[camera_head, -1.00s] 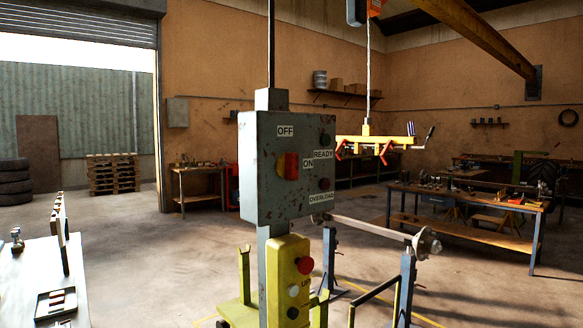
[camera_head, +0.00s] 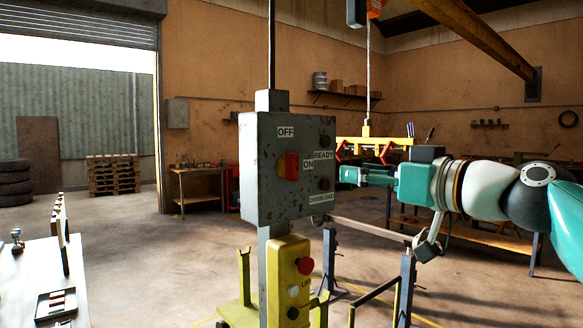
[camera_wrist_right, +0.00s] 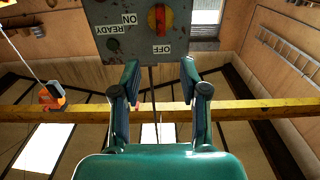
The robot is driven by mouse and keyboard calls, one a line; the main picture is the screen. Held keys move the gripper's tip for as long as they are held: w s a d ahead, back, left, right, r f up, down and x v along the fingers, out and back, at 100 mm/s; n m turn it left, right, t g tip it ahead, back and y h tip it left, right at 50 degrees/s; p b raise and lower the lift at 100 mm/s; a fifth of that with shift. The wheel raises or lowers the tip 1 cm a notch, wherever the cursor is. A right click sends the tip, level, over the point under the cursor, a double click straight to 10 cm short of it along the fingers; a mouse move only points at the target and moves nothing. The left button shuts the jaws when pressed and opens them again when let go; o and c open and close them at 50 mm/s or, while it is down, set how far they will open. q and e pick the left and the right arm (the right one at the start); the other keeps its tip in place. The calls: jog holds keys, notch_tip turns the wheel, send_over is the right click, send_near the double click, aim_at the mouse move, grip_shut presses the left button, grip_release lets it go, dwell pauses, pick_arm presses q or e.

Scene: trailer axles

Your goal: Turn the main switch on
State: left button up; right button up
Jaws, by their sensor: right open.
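The main switch (camera_head: 288,166) is a red handle on a yellow plate, on the face of a worn grey control box (camera_head: 258,195). Labels OFF, ON, READY and OVERLOAD are on the face. In the right wrist view the box is upside down at the top, and the switch (camera_wrist_right: 160,18) has its red handle lined up with the OFF label. My right gripper (camera_head: 343,174) is teal, to the right of the box at about switch height. In the wrist view its two fingers (camera_wrist_right: 160,68) are apart with nothing between them. My left gripper is not in view.
A yellow pendant (camera_head: 288,275) with a red button and other buttons hangs on the post below the box. A yellow lifting beam (camera_head: 375,142) hangs behind. Blue stands (camera_head: 405,290) hold an axle. A white table (camera_head: 22,285) is at left. The floor between is clear.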

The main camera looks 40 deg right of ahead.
aim_at(296, 166)
jog(key=w+p, duration=0.1)
jog(key=w, duration=0.4)
jog(key=w+a+p, duration=0.1)
jog(key=w+p, duration=0.1)
jog(key=w, duration=0.2)
jog(key=w+p, duration=0.2)
jog(key=w, duration=0.3)
jog(key=shift+w+a, duration=0.15)
jog(key=shift+w, duration=0.15)
jog(key=shift+w+f, duration=0.1)
jog(key=shift+w, duration=0.6)
jog(key=shift+c, duration=0.2)
